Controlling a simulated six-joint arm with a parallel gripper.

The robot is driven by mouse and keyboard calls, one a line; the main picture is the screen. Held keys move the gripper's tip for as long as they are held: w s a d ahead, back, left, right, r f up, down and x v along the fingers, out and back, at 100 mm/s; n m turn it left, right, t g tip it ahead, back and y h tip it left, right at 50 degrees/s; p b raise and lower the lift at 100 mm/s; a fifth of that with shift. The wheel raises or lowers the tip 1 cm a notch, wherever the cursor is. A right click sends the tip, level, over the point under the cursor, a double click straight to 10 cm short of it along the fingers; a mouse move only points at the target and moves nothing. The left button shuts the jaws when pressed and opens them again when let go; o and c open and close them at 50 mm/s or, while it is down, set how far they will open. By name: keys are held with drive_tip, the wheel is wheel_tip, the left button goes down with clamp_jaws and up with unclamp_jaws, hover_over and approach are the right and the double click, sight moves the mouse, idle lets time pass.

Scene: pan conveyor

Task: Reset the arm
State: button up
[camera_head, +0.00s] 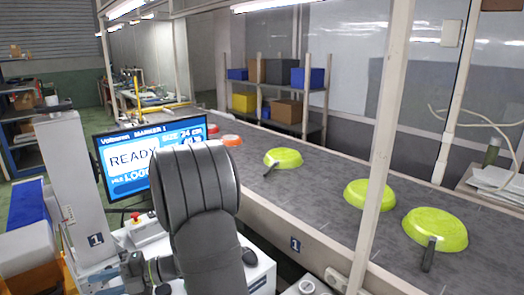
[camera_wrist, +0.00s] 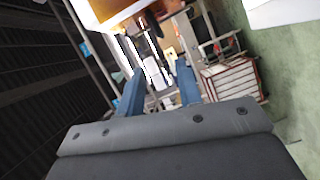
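My gripper (camera_wrist: 160,88) shows in the wrist view as two blue fingers standing apart, with nothing seen between them. It points towards a blurred, tilted view of shelves and floor. In the head view my dark grey arm rises in the front centre, before the monitor; I cannot clearly make out its fingers there. Green pans lie upside down on the conveyor (camera_head: 310,195): a near one (camera_head: 434,228), a middle one (camera_head: 368,194) and a farther one (camera_head: 283,157). The near pan's dark handle points to the front.
A monitor (camera_head: 130,162) reading READY stands behind my arm. A white upright post (camera_head: 380,130) crosses in front of the conveyor. Orange and red pans (camera_head: 231,140) lie at its far end. A shelf with bins (camera_head: 244,102) stands behind. A red button box (camera_head: 146,228) sits beside my arm.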

drive_tip(key=x, duration=1.5)
drive_tip(key=shift+s+a, duration=0.1)
drive_tip(key=v, duration=1.7)
drive_tip(key=shift+x, duration=8.45)
drive_tip(key=shift+f, duration=0.45)
drive_tip(key=shift+o, duration=0.5)
